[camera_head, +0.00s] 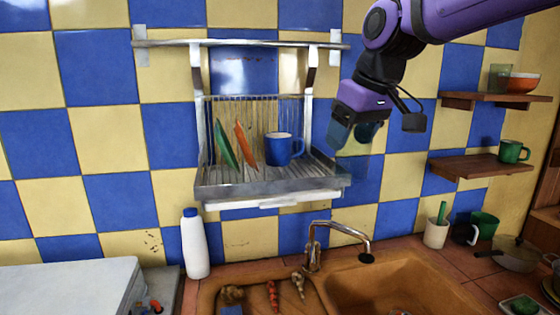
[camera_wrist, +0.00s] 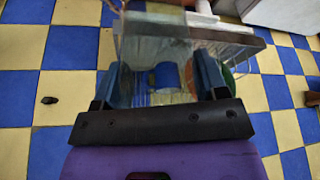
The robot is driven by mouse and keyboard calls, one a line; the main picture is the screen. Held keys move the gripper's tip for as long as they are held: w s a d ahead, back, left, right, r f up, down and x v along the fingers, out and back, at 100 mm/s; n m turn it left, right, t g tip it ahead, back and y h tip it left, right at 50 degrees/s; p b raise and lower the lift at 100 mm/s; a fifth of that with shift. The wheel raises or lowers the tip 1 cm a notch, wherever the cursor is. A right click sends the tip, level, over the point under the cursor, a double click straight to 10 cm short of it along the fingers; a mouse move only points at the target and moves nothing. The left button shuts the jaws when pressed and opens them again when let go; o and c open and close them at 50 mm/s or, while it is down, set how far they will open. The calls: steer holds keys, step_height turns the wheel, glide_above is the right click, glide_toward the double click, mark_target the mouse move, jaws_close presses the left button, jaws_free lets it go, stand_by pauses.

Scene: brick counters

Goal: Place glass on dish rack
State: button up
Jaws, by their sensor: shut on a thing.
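The dish rack (camera_head: 270,188) hangs on the tiled wall. It holds a green plate (camera_head: 224,147), an orange plate (camera_head: 244,145) and a blue mug (camera_head: 278,149). My gripper (camera_head: 354,134) is just right of the rack, at about the height of the mug in the picture. In the wrist view, my gripper (camera_wrist: 160,82) is shut on a clear glass (camera_wrist: 152,48) between its blue fingers. The rack and blue mug (camera_wrist: 165,75) show behind and through the glass. The glass is hard to make out in the head view.
Right wall shelves hold another glass (camera_head: 499,78), an orange bowl (camera_head: 524,83) and a green mug (camera_head: 511,151). A white bottle (camera_head: 195,245) stands below the rack's left end. A faucet (camera_head: 340,232) and sink (camera_head: 385,285) lie below. The rack's right front looks clear.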

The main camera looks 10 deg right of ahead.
steer(key=shift+w+a+r, duration=0.1)
steer(key=shift+w+r, duration=0.1)
steer(key=shift+w+d+f, duration=0.1)
steer(key=shift+w+f, duration=0.7)
steer(key=shift+w, duration=1.8)
steer(key=shift+w+d+f, duration=0.1)
steer(key=shift+w+f, duration=0.75)
steer(key=shift+w, duration=1.75)
steer(key=shift+w+f, duration=0.8)
steer(key=shift+w, duration=1.8)
steer(key=shift+f, duration=0.1)
steer(key=o, duration=1)
steer(key=shift+f, duration=0.1)
steer(key=v, duration=1.2)
steer(key=shift+s, duration=0.15)
steer(key=s+d+f+m, duration=0.1)
steer(key=s+f, duration=0.4)
steer(key=s, duration=0.4)
steer(key=s+d+f+m+h, duration=0.1)
steer(key=s+f, duration=0.3)
steer(key=s, duration=0.5)
steer(key=s+d+f+m+t, duration=0.1)
steer(key=s+d+f+m, duration=0.1)
steer(key=s+f, duration=0.3)
steer(key=s, duration=0.4)
steer(key=shift+s+d+f+h, duration=0.2)
steer(key=shift+d+f+h, duration=0.1)
steer(key=shift+d+f, duration=0.1)
